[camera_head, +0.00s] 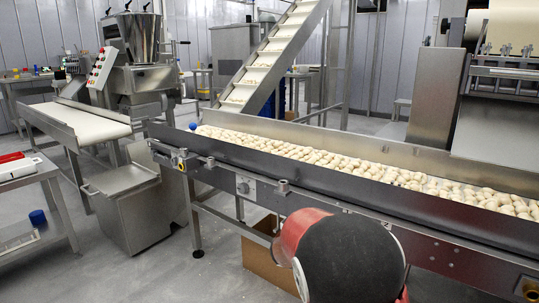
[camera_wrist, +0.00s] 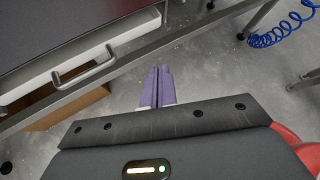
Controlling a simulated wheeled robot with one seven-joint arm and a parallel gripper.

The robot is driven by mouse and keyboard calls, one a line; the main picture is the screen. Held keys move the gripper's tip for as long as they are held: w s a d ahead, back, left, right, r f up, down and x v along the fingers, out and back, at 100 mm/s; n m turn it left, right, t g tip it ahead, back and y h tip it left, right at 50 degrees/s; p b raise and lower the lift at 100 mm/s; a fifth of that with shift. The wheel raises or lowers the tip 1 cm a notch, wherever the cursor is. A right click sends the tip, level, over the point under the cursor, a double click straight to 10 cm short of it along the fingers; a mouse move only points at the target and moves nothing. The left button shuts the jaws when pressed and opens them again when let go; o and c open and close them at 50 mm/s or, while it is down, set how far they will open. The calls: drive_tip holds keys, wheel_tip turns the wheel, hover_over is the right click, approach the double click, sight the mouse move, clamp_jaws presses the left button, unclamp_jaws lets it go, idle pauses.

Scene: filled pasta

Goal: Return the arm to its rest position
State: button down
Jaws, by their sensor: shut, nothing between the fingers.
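My gripper (camera_wrist: 157,72) shows in the wrist view with its two purple fingers together, shut and empty. It is above the grey floor, beside the metal frame of a machine. In the head view only a rounded black and red part of my arm shows at the bottom, in front of the conveyor; the gripper itself is hidden there.
A conveyor (camera_head: 330,160) full of pasta pieces crosses the head view. A cardboard box (camera_head: 262,258) stands on the floor under it and also shows in the wrist view (camera_wrist: 66,108). A metal table (camera_head: 40,180) stands at left. A blue coiled hose (camera_wrist: 290,30) hangs at upper right.

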drive_tip(key=s+a+r+m+y, duration=0.1)
drive_tip(key=s+r+m+y, duration=0.2)
drive_tip(key=s+m, duration=0.5)
drive_tip(key=s+a+r+m+t+y, duration=0.1)
drive_tip(key=s+r+m+y, duration=0.2)
drive_tip(key=s+m, duration=0.5)
drive_tip(key=s+a+r+m+y, duration=0.2)
drive_tip(key=s+r+m+y, duration=0.1)
drive_tip(key=s+m, duration=0.6)
drive_tip(key=s+y, duration=0.1)
drive_tip(key=s, duration=0.2)
drive_tip(key=shift+r, duration=0.25)
drive_tip(key=shift+s, duration=0.1)
